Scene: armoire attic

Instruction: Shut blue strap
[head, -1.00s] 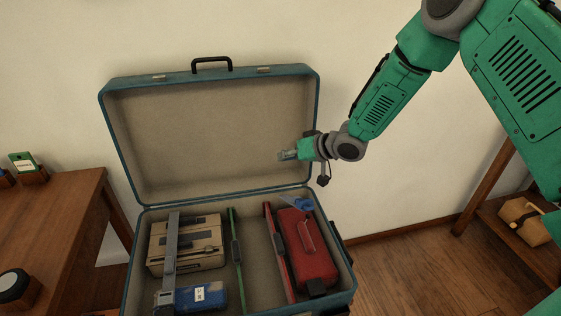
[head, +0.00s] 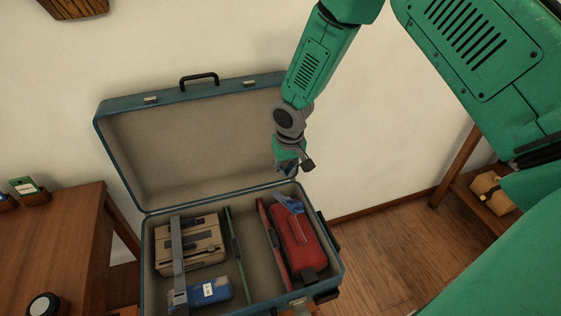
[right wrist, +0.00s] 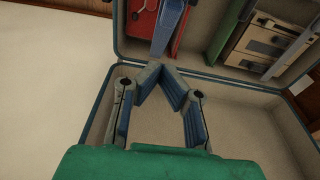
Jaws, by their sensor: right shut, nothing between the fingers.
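A blue strap (head: 290,205) shows at the far end of the red case (head: 298,244) inside the open suitcase (head: 126,212). In the right wrist view the blue strap (right wrist: 169,22) runs beside a grey piece over the red case (right wrist: 133,38). Whether its end is fastened is too small to tell. My right gripper (head: 288,170) hangs fingers down in front of the raised lid's right side, above the strap and apart from it. In the right wrist view its fingertips (right wrist: 161,72) come together with nothing between them. My left gripper is not in view.
A wooden table (head: 75,225) stands left, a low shelf (head: 480,208) right.

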